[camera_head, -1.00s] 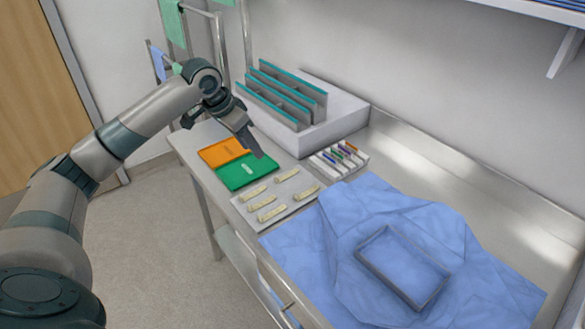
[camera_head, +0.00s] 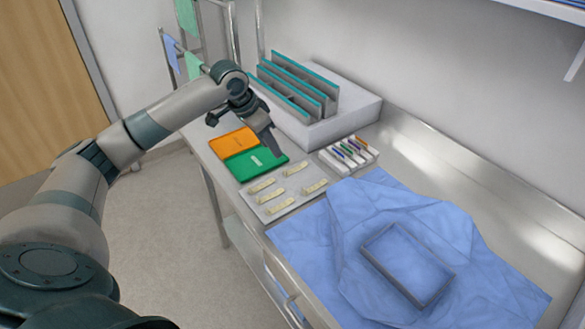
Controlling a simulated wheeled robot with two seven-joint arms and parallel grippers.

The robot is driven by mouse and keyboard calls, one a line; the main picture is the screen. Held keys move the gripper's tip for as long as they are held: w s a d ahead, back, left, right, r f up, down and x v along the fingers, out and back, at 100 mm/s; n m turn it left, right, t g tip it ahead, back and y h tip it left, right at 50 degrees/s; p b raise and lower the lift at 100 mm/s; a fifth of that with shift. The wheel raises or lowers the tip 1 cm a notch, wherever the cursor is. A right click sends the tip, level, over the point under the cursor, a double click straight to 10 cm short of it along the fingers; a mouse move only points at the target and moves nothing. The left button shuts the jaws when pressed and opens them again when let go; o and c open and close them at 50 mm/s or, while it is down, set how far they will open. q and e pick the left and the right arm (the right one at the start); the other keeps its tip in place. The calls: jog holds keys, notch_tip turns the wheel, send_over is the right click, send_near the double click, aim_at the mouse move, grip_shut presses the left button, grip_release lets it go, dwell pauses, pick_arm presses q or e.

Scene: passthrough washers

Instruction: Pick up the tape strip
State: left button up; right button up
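Several pale yellow tape strips (camera_head: 262,186) lie on a light grey board (camera_head: 285,209) on the metal counter. One strip (camera_head: 293,168) lies at the board's back edge, and another strip (camera_head: 314,187) lies at its right. My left gripper (camera_head: 279,156) points down above the right edge of the green card, just behind the board and apart from the strips. Its fingers appear as one dark shape, so I cannot see whether they are open. My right gripper is out of view.
Orange (camera_head: 233,142) and green (camera_head: 254,163) cards lie behind the board. A white rack of coloured pens (camera_head: 348,154) stands to its right. A slotted white holder (camera_head: 345,118) with teal-edged panels is at the back. Blue cloth (camera_head: 345,215) under a grey-rimmed tray (camera_head: 374,262) covers the front.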

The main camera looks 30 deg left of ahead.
pick_arm(q)
jog(key=p, duration=0.2)
send_near(284, 171)
jog(key=shift+w+d+f, duration=0.4)
jog(key=shift+d+f, duration=0.25)
jog(key=shift+f, duration=0.15)
jog(key=shift+w+f, duration=0.15)
jog(key=shift+f, duration=0.25)
jog(key=shift+w+f+p, duration=0.15)
jog(key=shift+f+p, duration=0.3)
jog(key=shift+p, duration=0.15)
jog(key=x, duration=0.1)
jog(key=p+x, duration=0.1)
jog(key=x, duration=0.1)
jog(key=shift+a+f, duration=0.1)
jog(key=shift+a, duration=0.1)
jog(key=shift+w+f+p, duration=0.2)
jog(key=shift+f+p, duration=0.1)
jog(key=shift+f, duration=0.25)
grip_shut()
